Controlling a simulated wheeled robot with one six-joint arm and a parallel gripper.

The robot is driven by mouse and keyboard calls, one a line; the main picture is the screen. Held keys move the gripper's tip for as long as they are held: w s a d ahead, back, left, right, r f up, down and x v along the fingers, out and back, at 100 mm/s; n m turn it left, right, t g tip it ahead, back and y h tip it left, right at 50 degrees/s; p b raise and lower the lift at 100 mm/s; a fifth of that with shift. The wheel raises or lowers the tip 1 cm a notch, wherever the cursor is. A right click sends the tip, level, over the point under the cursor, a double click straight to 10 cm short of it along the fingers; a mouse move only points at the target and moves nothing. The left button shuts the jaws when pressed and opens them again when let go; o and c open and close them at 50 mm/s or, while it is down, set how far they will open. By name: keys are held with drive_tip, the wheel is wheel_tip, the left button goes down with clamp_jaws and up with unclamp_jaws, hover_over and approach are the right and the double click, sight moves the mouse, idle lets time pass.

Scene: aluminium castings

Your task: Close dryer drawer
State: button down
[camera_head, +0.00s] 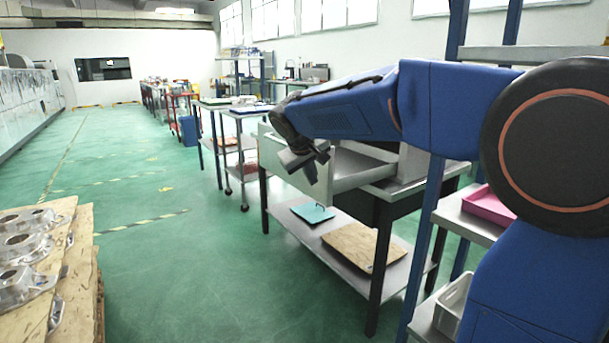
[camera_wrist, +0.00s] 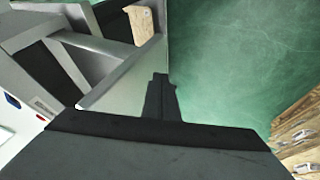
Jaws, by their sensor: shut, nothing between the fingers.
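The dryer drawer (camera_head: 360,180) is pulled out from the grey-white dryer on a dark-legged table, with its pale front panel (camera_head: 272,157) facing left. My gripper (camera_head: 313,172) is shut and empty, pointing down close to the front panel. In the wrist view, the shut dark fingers (camera_wrist: 161,82) lie right beside the panel (camera_wrist: 140,82), on its outer side over the green floor. I cannot tell whether they touch it. The drawer's inside shows partly in the wrist view. My arm hides much of the dryer's body in the head view.
The table's lower shelf holds a teal plate (camera_head: 312,212) and a brown board (camera_head: 364,246). Castings (camera_head: 25,250) lie on a wooden pallet at lower left. A pink tray (camera_head: 489,207) sits on a shelf at right. The green aisle is clear.

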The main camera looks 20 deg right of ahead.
drive_tip(key=shift+w+d, duration=0.3)
drive_tip(key=shift+d, duration=0.55)
drive_tip(key=w+d, duration=0.3)
drive_tip(key=d, duration=0.7)
drive_tip(key=w+d, duration=0.4)
drive_tip(key=d, duration=0.7)
drive_tip(key=w+d, duration=0.3)
drive_tip(key=d, duration=0.8)
drive_tip(key=shift+w+d, duration=0.25)
drive_tip(key=shift+r, duration=0.1)
drive_tip(key=shift+a, duration=0.1)
